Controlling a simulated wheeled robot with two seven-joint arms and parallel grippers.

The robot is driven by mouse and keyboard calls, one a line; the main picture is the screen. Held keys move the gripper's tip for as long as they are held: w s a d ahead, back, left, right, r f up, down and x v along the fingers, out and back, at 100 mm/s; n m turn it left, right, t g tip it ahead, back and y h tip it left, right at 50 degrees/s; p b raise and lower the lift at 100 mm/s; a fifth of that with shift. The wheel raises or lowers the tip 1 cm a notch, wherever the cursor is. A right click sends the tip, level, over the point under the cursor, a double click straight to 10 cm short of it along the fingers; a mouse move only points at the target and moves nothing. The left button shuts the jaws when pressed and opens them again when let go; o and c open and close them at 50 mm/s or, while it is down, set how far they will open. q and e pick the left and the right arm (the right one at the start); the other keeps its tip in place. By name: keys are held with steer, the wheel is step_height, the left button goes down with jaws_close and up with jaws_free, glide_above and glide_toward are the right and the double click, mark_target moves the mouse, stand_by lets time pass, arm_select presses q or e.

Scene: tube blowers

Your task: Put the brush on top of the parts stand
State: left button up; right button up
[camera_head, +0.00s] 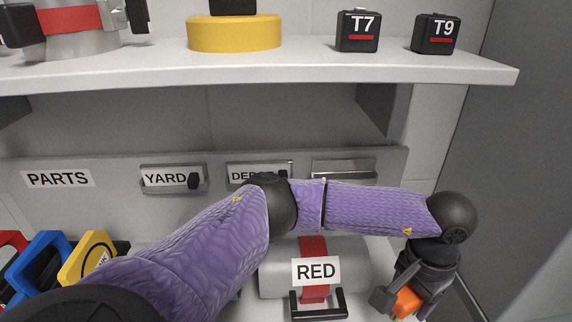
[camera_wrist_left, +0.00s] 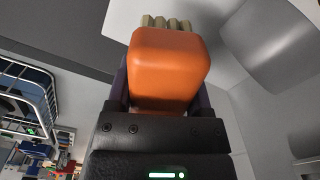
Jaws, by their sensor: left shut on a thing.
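My left gripper (camera_head: 398,300) is at the lower right of the head view, at the end of my purple-sleeved arm. It is shut on the orange block of the brush (camera_head: 407,302). In the left wrist view the brush (camera_wrist_left: 168,70) fills the middle, with pale bristle tufts at its far end. A grey panel labelled PARTS (camera_head: 110,205) stands under the white shelf, behind my arm. I take it as the parts stand; my arm hides part of it. The gripper is to the right of the panel and nearer the camera. My right gripper is not in view.
A white shelf (camera_head: 270,72) overhangs the panel and holds black blocks T7 (camera_head: 357,31) and T9 (camera_head: 434,34) and a yellow base (camera_head: 235,33). A grey cylinder labelled RED (camera_head: 275,275) lies left of the gripper. Coloured pieces (camera_head: 40,262) stand at lower left.

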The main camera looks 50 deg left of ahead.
arm_select(q)
steer(key=shift+d, duration=0.15)
step_height(320, 180, down, 10)
steer(key=shift+w+r+b, duration=0.1)
steer(key=shift+r+b, duration=0.1)
steer(key=shift+b, duration=0.75)
steer(key=shift+f, duration=0.3)
steer(key=shift+r, duration=0.1)
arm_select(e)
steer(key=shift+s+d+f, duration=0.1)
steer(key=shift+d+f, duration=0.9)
arm_select(q)
steer(key=o, duration=1.3)
steer(key=shift+r, duration=0.2)
step_height(320, 180, up, 11)
steer(key=shift+r+p, duration=0.1)
steer(key=shift+p, duration=1.15)
steer(key=shift+r, duration=0.25)
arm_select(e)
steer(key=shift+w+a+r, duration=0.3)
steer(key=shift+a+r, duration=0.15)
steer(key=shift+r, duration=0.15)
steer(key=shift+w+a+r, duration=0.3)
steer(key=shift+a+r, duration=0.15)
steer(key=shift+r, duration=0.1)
